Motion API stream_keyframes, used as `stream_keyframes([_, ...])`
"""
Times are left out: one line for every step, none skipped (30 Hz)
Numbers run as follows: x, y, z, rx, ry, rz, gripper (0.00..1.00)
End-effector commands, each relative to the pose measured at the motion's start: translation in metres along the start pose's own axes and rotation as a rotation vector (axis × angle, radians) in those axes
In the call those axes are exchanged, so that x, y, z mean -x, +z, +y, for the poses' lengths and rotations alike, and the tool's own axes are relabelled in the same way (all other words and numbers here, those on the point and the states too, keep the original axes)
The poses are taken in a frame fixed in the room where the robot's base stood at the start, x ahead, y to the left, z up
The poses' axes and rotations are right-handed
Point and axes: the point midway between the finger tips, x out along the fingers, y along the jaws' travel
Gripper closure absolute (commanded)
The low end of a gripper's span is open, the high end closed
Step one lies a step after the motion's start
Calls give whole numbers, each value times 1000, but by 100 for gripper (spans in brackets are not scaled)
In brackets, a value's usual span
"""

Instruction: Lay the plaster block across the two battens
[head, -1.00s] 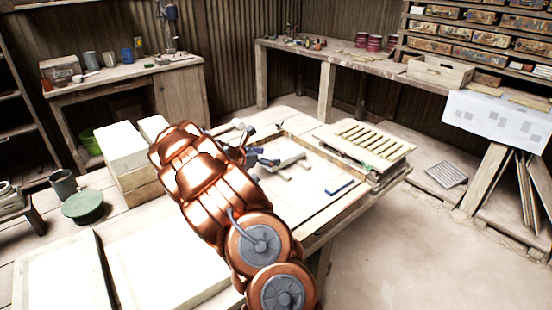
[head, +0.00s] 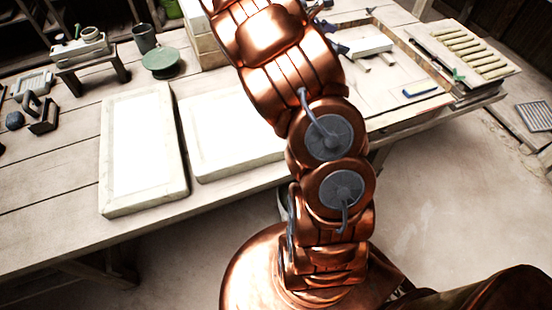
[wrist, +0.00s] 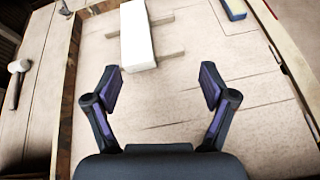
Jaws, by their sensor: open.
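The white plaster block (wrist: 137,36) lies across two short wooden battens on the board in the wrist view. The near batten (wrist: 172,53) and the far batten (wrist: 163,20) stick out to its right. In the head view the block (head: 364,47) is right of my arm, with batten ends (head: 388,58) showing below it. My gripper (wrist: 161,84) is open and empty, its fingers spread just short of the block's near end. In the head view my arm partly hides the gripper. The near batten's left end is unclear.
A blue-and-yellow piece (head: 420,91) lies right of the block. A slatted rack (head: 470,50) stands farther right. A mallet (wrist: 16,75) lies left of the board's edge strip. White slabs (head: 146,150) lie left of my arm. Bare board surrounds the block.

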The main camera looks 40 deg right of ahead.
Motion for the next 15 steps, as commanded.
stream_keyframes([14, 7, -12, -63, -12, 23, 17])
stream_keyframes([20, 9, -20, -100, -23, 38, 17])
stream_keyframes([27, 10, -32, -146, -41, 58, 17])
stream_keyframes([33, 11, -41, -182, -55, 75, 17])
stream_keyframes([39, 12, -50, -217, -68, 91, 17])
stream_keyframes([48, 12, -60, -262, -84, 113, 17])
stream_keyframes([54, 12, -69, -296, -98, 131, 17])
stream_keyframes([60, 12, -78, -330, -110, 149, 17])
stream_keyframes([68, 10, -90, -372, -132, 173, 17])
stream_keyframes([74, 8, -99, -401, -147, 192, 17])
stream_keyframes([80, 7, -107, -432, -161, 210, 17])
stream_keyframes([89, 5, -118, -473, -179, 236, 17])
stream_keyframes([95, 2, -127, -502, -196, 257, 17])
stream_keyframes([101, 0, -136, -528, -212, 276, 17])
stream_keyframes([110, -3, -148, -564, -235, 303, 17])
